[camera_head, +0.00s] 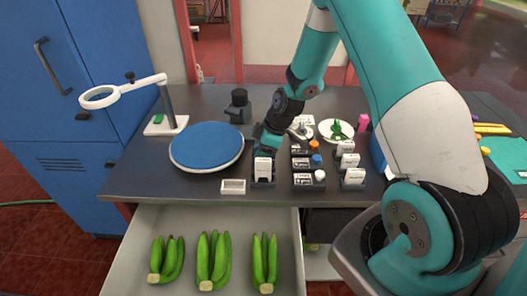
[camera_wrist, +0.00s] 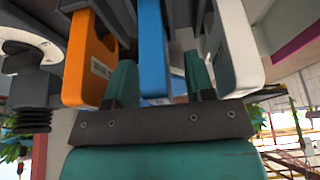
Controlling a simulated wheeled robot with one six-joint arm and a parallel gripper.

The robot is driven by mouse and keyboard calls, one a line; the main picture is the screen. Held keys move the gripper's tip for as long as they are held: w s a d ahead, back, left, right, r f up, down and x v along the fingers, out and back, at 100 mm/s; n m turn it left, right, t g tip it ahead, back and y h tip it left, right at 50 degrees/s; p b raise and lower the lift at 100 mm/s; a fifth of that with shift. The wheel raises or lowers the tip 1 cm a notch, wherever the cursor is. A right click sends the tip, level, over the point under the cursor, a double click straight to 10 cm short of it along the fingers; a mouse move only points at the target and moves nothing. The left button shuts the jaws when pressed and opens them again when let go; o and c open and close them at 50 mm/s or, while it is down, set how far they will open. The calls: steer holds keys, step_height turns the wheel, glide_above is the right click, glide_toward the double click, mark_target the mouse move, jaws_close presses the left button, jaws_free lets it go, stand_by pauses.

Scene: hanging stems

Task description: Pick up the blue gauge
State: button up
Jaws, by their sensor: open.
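In the wrist view the blue gauge (camera_wrist: 153,45) is a long flat blue bar in the middle. My gripper (camera_wrist: 160,75) has its two green fingers apart, one on each side of the blue gauge, with visible gaps. An orange gauge (camera_wrist: 88,60) with a slot hangs to the left, and a white gauge (camera_wrist: 235,45) to the right, both just outside the fingers. The gauges' upper ends are cut off or in shadow. In the head view my gripper (camera_head: 268,142) is low over the table, left of the label blocks; its fingertips are unclear.
The grey table (camera_head: 135,170) carries a blue round mat (camera_head: 206,146), a ring-topped stand (camera_head: 166,122), a small white tray (camera_head: 233,187) and several labelled blocks (camera_head: 303,163) close right of my gripper. An open drawer (camera_head: 135,240) in front holds green bananas (camera_head: 214,260).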

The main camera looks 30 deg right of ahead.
steer(key=shift+f, duration=0.15)
steer(key=shift+c, duration=0.2)
jaws_close()
